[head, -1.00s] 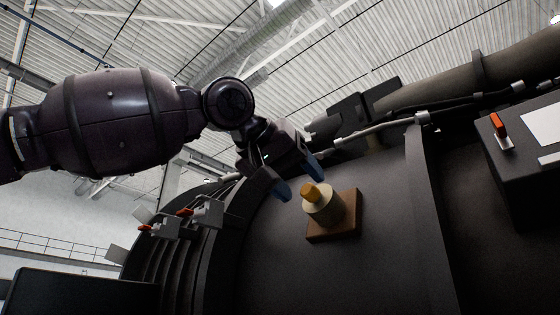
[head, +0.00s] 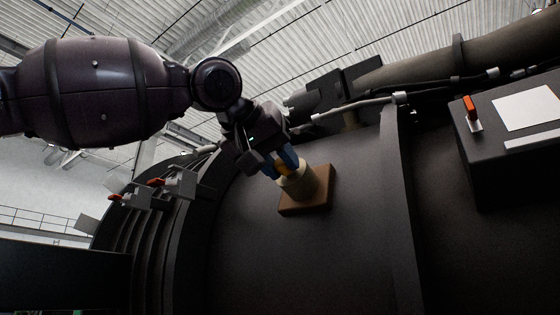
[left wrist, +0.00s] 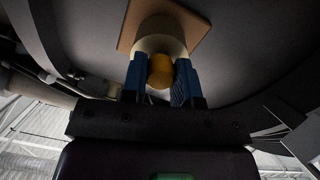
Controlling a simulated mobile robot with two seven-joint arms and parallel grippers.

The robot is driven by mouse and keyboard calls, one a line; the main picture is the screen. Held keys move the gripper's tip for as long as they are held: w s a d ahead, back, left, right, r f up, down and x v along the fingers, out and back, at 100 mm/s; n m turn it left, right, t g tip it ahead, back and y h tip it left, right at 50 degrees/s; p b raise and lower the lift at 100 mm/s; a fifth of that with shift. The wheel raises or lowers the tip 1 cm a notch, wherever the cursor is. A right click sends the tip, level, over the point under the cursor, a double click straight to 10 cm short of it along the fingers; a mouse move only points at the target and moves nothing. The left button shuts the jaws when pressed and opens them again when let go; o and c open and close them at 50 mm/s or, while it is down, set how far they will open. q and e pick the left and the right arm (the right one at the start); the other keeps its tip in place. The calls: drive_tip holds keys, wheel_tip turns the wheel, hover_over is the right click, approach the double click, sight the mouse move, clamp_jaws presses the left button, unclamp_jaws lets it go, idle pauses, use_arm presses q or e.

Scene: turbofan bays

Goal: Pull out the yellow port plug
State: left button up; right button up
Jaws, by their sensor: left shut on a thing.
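The yellow port plug (head: 282,168) sits in the end of a pale round port (head: 299,183) on a brown square base plate (head: 322,190), fixed to the dark engine casing. In the left wrist view the plug (left wrist: 160,72) shows between the two blue fingertips, with the port and plate behind it. My left gripper (head: 280,163) is shut on the plug, its fingertips reaching to the port's rim. The fingers hide part of the plug in the head view. My right gripper is not in view.
Latches with red handles (head: 156,182) stand on the ribbed casing at left. A dark box with a red switch (head: 470,108) and white plates is at right. A raised band (head: 393,170) and a pale hose (head: 355,106) lie near the port. Open air is at left.

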use_arm(q)
drive_tip(key=shift+f+v, duration=0.2)
drive_tip(key=shift+v, duration=1)
drive_tip(key=shift+f+v, duration=0.2)
drive_tip(key=shift+v, duration=1.05)
drive_tip(key=shift+s, duration=0.2)
drive_tip(key=shift+r+p+v, duration=0.2)
drive_tip(key=shift+p+v, duration=0.1)
drive_tip(key=shift+v, duration=1.9)
drive_tip(key=shift+w+d, duration=0.1)
